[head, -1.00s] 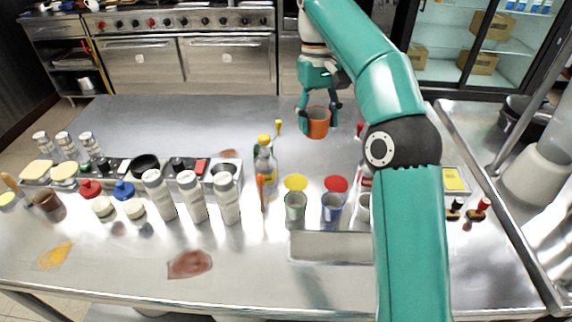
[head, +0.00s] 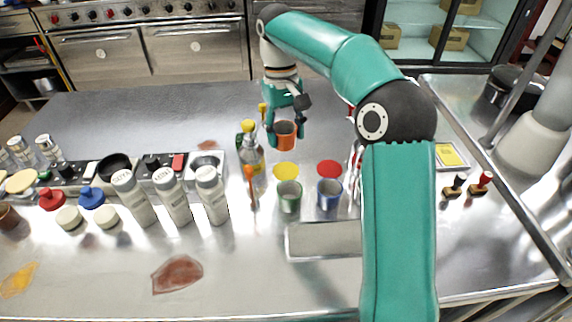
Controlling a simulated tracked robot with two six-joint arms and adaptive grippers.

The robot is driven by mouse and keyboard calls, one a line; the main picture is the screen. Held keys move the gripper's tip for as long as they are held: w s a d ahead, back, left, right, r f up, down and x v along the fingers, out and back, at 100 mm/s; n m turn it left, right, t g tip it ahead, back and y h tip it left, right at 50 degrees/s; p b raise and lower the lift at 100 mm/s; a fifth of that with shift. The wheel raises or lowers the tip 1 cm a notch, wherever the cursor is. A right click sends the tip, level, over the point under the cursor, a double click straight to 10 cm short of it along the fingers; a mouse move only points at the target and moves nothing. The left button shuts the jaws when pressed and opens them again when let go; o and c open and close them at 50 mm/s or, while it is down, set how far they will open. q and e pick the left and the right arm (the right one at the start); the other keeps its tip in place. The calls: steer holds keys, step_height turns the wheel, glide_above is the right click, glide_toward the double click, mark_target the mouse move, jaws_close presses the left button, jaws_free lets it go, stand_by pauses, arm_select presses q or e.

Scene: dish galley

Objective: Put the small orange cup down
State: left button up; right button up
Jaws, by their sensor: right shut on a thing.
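The small orange cup (head: 285,136) is held upright by my right gripper (head: 286,130), which is shut on it. The gripper hangs from above, with a finger on either side of the cup. The cup is beyond the yellow disc (head: 286,171) and to the right of a bottle with a yellow cap (head: 251,155). I cannot tell whether its base touches the steel counter (head: 345,110). My left gripper is out of view.
A green cup (head: 288,196) and a blue cup (head: 329,194) stand near the yellow disc and a red disc (head: 329,169). A shallow metal tray (head: 325,240) is in front. White bottles (head: 213,195) stand to the left. The far counter is clear.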

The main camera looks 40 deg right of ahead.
steer(key=shift+f+b, duration=0.55)
steer(key=shift+f, duration=3.45)
steer(key=shift+f, duration=0.1)
steer(key=o, duration=0.9)
steer(key=r+p, duration=0.1)
steer(key=r, duration=0.3)
steer(key=w+r+p, duration=0.1)
steer(key=r, duration=0.3)
steer(key=r+p, duration=0.1)
steer(key=r, duration=0.3)
steer(key=shift+w+d+r, duration=0.1)
steer(key=shift+w+d, duration=0.2)
steer(key=shift+w, duration=0.05)
steer(key=shift+s, duration=0.1)
